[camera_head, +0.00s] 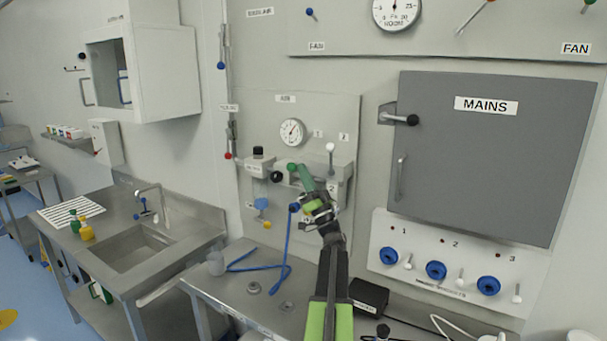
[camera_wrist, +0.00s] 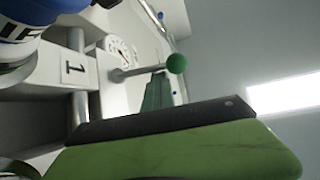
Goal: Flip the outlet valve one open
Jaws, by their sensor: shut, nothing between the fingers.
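The outlet valve one lever ends in a green ball (camera_head: 292,167) on the AIR panel. In the wrist view its green ball (camera_wrist: 177,63) sits on a short grey stem by the plate marked 1 (camera_wrist: 76,68). My gripper (camera_head: 303,173) is shut and empty. Its green fingers are just right of the green ball in the head view. In the wrist view the gripper (camera_wrist: 180,125) fills the lower part, close to the ball. I cannot tell whether they touch. Part of the valve body is hidden behind my gripper.
A second lever with a white ball (camera_head: 330,147) stands up to the right. A black knob (camera_head: 276,177) is to the left. A gauge (camera_head: 292,132) is above. The grey MAINS cabinet (camera_head: 480,155) stands right. A blue hose (camera_head: 287,250) hangs below.

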